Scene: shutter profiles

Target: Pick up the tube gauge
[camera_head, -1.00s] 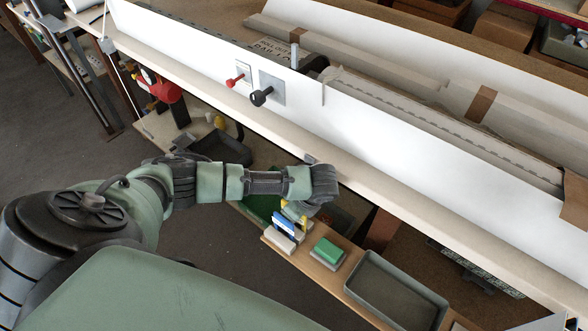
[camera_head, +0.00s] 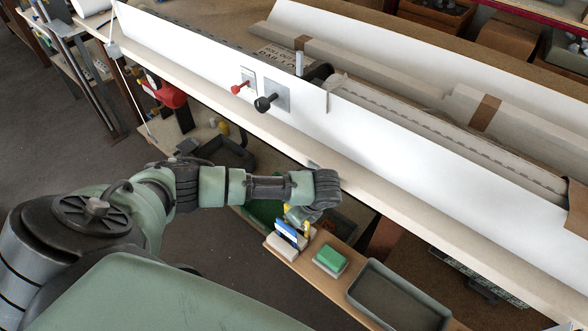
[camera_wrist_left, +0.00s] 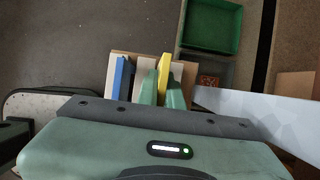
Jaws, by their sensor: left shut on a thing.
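A thin yellow piece (camera_wrist_left: 163,72), which I take to be the tube gauge, stands upright at a pale wooden block in the left wrist view. My left gripper (camera_wrist_left: 161,90) has its two green fingers on either side of it and is shut on it. In the head view the yellow piece (camera_head: 307,229) shows only as a sliver below my left wrist. A similar blue piece (camera_wrist_left: 122,76) stands just left of it, apart from the fingers. Whether the yellow piece is clear of its block cannot be told. My right gripper is not in view.
The narrow wooden shelf (camera_head: 309,271) also carries a green-topped block (camera_head: 330,258) and a grey tray (camera_head: 400,296). A green bin (camera_wrist_left: 212,25) lies beyond the block. The long bench edge with a white profile (camera_head: 420,150) runs close above my left wrist.

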